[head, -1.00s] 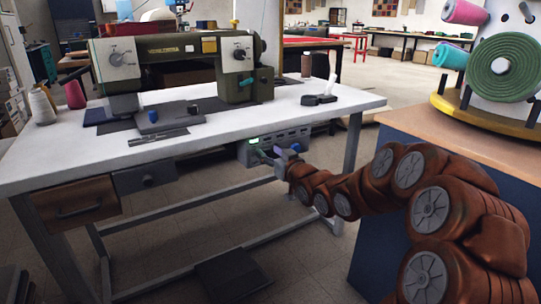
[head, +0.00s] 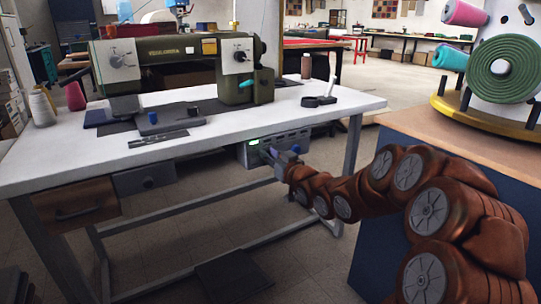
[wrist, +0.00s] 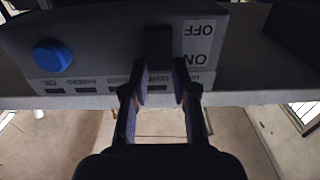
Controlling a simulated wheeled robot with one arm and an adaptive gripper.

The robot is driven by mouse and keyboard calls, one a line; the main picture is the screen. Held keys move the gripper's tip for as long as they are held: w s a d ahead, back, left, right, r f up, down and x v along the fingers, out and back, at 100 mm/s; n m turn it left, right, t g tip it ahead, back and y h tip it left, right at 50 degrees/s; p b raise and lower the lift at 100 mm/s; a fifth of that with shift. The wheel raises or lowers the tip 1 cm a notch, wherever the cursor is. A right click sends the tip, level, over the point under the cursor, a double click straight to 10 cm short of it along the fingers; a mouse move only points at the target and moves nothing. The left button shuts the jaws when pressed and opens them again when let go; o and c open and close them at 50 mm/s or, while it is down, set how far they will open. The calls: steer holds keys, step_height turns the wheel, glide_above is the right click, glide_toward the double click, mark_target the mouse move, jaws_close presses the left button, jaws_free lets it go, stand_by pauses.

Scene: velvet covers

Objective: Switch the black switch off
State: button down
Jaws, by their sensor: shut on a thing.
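The black switch (wrist: 159,42) stands out from the dark face of the control box in the wrist view, beside a white label reading OFF and ON, which appears upside down. My gripper (wrist: 160,80) has one finger on each side of the switch and is shut on it. In the head view my gripper (head: 268,155) reaches the control box (head: 246,155) under the sewing table (head: 330,108). The switch itself is hidden there behind my gripper.
A blue round knob (wrist: 53,56) sits on the box, left in the wrist view. A green sewing machine (head: 175,65) stands on the table. A wooden-topped counter (head: 440,150) with thread spools is at right. Table legs and a floor pedal (head: 235,272) are below.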

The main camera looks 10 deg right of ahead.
steer(key=shift+f+t, duration=0.15)
steer(key=shift+t, duration=0.15)
steer(key=shift+s+f+t+y, duration=0.2)
steer(key=shift+t+y, duration=0.1)
steer(key=shift+t, duration=0.4)
steer(key=c, duration=0.9)
jaws_free()
steer(key=shift+d, duration=0.1)
steer(key=shift+s, duration=0.1)
steer(key=shift+v, duration=3.65)
steer(key=shift+f, duration=0.1)
